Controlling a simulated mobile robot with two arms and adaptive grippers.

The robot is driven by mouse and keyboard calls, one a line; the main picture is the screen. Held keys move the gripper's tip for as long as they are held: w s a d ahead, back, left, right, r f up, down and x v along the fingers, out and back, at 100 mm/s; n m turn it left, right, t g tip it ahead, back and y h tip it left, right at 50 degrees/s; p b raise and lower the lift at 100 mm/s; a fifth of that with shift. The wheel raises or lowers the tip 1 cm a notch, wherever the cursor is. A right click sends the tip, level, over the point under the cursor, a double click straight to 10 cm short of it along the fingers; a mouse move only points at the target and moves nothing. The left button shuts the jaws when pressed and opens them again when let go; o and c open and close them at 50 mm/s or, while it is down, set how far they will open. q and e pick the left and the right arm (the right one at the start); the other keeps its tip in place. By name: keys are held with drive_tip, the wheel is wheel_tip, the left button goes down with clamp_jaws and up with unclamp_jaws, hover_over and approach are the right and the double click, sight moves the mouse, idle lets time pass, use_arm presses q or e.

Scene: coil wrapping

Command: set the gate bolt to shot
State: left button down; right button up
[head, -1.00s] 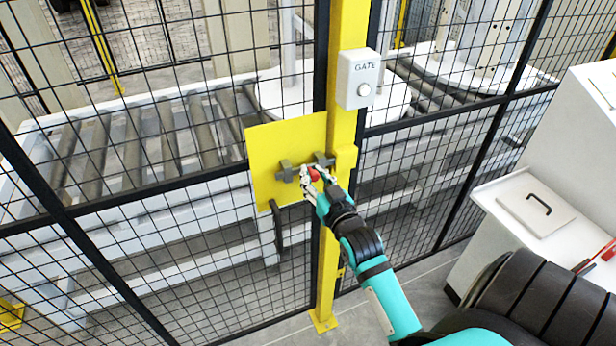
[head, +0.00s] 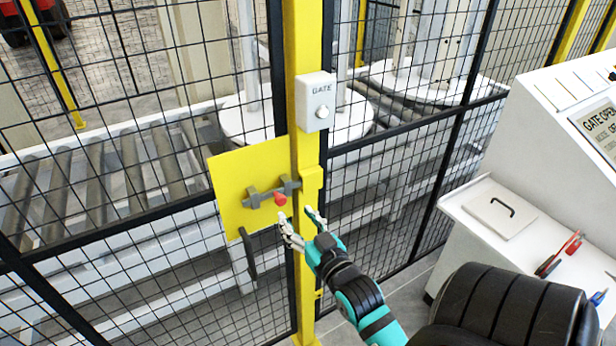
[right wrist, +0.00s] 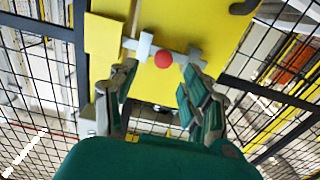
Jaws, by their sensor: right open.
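The gate bolt is a grey rod in two grey brackets (head: 254,199) on a yellow plate (head: 232,178), with a red knob (head: 280,198). The knob is close to the post-side bracket. In the right wrist view the knob (right wrist: 163,59) is clear, and the rod reaches the edge of the yellow keeper block (right wrist: 103,40); I cannot tell how far it enters. My right gripper (head: 304,222) is open and empty, below and to the right of the knob, apart from it. In the wrist view its fingers stand either side below the knob. My left gripper is out of view.
A yellow post (head: 306,240) stands beside the plate, with a white GATE button box (head: 318,101) above. A dark handle (head: 247,252) hangs below the plate. Black mesh fence surrounds these. A white console (head: 535,150) with a lidded shelf (head: 502,208) stands at right.

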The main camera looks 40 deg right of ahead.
drive_tip(key=shift+v, duration=2.3)
drive_tip(key=s+a+f+n+g+y, duration=0.1)
drive_tip(key=a+f+g, duration=0.2)
drive_tip(key=f, duration=0.9)
drive_tip(key=s+a+f+g+y+b, duration=0.1)
drive_tip(key=s+a+f+g+y, duration=0.15)
drive_tip(key=f, duration=1.05)
drive_tip(key=s+a+f+n+g, duration=0.1)
drive_tip(key=a+f+g, duration=0.15)
drive_tip(key=f, duration=0.95)
drive_tip(key=s+a+f+n+g+y, duration=0.1)
drive_tip(key=s+a+f+g, duration=0.3)
drive_tip(key=s+f, duration=0.9)
drive_tip(key=s+f+n+g, duration=0.1)
drive_tip(key=s+f+g, duration=0.1)
drive_tip(key=s+f, duration=0.2)
drive_tip(key=s+d+f+n+g, duration=0.1)
drive_tip(key=s+f, duration=0.4)
drive_tip(key=s, duration=0.5)
drive_tip(key=shift+s+f+g+b, duration=0.2)
drive_tip(key=shift+g+b, duration=0.25)
drive_tip(key=shift+g, duration=0.25)
drive_tip(key=shift+c, duration=0.3)
